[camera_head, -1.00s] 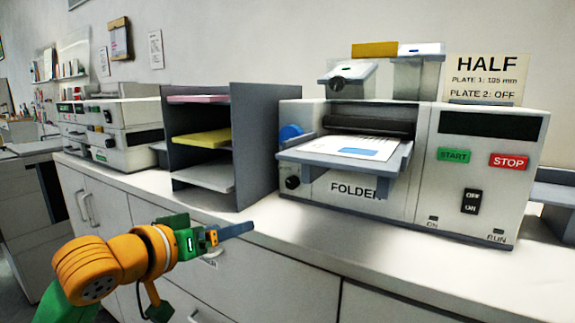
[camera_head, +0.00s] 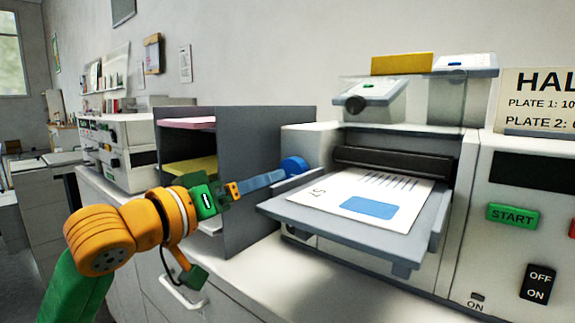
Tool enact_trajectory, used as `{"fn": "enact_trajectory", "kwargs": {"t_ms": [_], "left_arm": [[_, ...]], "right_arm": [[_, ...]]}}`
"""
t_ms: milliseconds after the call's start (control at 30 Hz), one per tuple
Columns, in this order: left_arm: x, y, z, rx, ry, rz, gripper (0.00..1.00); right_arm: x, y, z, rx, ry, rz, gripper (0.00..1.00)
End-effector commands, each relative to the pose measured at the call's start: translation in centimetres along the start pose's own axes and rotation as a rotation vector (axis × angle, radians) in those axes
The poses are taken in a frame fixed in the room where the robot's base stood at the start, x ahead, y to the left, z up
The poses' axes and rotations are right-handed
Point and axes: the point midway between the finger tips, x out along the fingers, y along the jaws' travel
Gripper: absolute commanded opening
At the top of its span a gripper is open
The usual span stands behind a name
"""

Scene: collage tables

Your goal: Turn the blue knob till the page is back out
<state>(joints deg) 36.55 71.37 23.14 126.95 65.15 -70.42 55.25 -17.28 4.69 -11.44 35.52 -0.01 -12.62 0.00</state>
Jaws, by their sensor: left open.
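The blue knob (camera_head: 294,165) sits on the left side of the folder machine (camera_head: 458,205), just behind the feed tray (camera_head: 278,206). The white page (camera_head: 335,195), with a blue rectangle and printed lines, lies on the tray with its far edge near the dark roller (camera_head: 392,163). I cannot tell whether that edge is under the roller. My left gripper (camera_head: 282,174) is open, its fingers pointing at the knob, with the tips at or very near it. Whether they touch or straddle it is unclear. My right gripper is not in view.
A grey shelf rack (camera_head: 262,175) with pink and yellow sheets stands left of the machine, close beside my left arm. The green START button (camera_head: 512,216) and the OFF/ON switch (camera_head: 537,284) are on the machine's front. Bare counter (camera_head: 350,290) lies in front.

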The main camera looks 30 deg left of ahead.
Motion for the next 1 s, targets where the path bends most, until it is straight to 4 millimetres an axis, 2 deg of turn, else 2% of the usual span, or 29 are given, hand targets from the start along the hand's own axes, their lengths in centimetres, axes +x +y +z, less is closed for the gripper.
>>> {"fn": "enact_trajectory", "kwargs": {"t_ms": [33,100,300,400,533,767,800,867,1000], "left_arm": [[1.0,0.3,-0.7,-0.003,-0.003,0.000,0.86],[2.5,0.4,-0.6,-0.002,-0.004,0.001,0.86],[6.0,0.2,-0.5,-0.004,-0.001,0.001,0.86],[7.1,0.2,-0.3,-0.004,-0.001,0.001,0.86],[7.8,0.1,-0.1,0.001,-0.001,0.001,0.86],[8.0,0.0,0.1,0.003,-0.001,0.000,0.86],[7.9,0.0,0.1,0.002,-0.001,0.000,0.84],[7.9,0.0,0.1,0.002,-0.001,0.000,0.68],[7.9,0.0,0.0,0.002,-0.001,0.000,0.30]], "right_arm": [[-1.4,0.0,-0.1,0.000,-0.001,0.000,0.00],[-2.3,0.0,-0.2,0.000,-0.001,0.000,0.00],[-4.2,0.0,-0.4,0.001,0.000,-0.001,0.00],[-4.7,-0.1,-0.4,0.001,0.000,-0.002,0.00],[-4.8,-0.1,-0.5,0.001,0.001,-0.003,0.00],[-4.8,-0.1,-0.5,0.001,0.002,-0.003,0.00],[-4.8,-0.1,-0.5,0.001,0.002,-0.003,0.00],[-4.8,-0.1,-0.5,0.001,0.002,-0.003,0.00],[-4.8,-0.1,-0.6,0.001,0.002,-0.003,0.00]]}}
